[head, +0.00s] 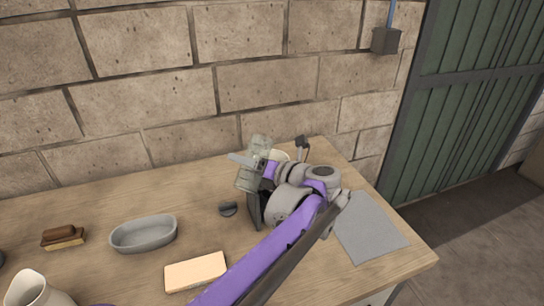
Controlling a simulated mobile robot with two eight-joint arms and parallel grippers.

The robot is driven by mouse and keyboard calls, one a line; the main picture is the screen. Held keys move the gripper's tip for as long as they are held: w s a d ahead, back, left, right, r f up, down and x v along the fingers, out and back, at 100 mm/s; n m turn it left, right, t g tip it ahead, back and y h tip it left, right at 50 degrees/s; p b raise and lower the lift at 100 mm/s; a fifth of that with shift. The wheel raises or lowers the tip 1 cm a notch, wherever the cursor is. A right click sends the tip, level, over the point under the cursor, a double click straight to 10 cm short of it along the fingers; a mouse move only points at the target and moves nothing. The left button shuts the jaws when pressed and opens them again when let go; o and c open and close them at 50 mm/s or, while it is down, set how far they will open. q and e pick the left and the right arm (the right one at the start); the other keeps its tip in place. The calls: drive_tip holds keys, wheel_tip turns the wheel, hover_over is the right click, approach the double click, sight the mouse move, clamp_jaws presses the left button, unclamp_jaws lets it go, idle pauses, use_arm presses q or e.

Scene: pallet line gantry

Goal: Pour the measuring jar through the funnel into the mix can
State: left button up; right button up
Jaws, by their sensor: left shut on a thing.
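My left gripper (255,163) is at the back of the wooden table and is shut on a clear, see-through vessel (247,180), which looks like the measuring jar. The jar leans a little, and the fingers cross it about midway. I cannot tell what is in it. A pale rounded thing (279,156) shows just behind the gripper, mostly hidden by my wrist; I cannot tell whether it is the funnel or the mix can. My right gripper is not in view.
A block wall (150,105) stands close behind.

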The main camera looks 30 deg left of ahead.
sight(241, 180)
use_arm(q)
drive_tip(key=shift+s+r+n+p, duration=0.3)
drive_tip(key=shift+r+n, duration=0.15)
drive_tip(key=shift+n, duration=0.15)
drive_tip(key=shift+s+f+n+t+y, duration=0.4)
drive_tip(key=shift+f+n+t, duration=0.1)
drive_tip(key=shift+f+n, duration=0.25)
drive_tip(key=shift+s+d+f+n+t+y+b, duration=0.15)
drive_tip(key=shift+s+f+n+y+b, duration=0.25)
drive_tip(key=shift+n, duration=0.4)
drive_tip(key=shift+s+a+f+n+t+y+b, duration=0.1)
drive_tip(key=shift+s+f+n+t+b, duration=0.1)
drive_tip(key=shift+f+n, duration=0.45)
drive_tip(key=shift+s+d+f+n+t+y+b, duration=0.1)
drive_tip(key=shift+s+f+n+t+y+b, duration=0.15)
drive_tip(key=shift+n, duration=0.75)
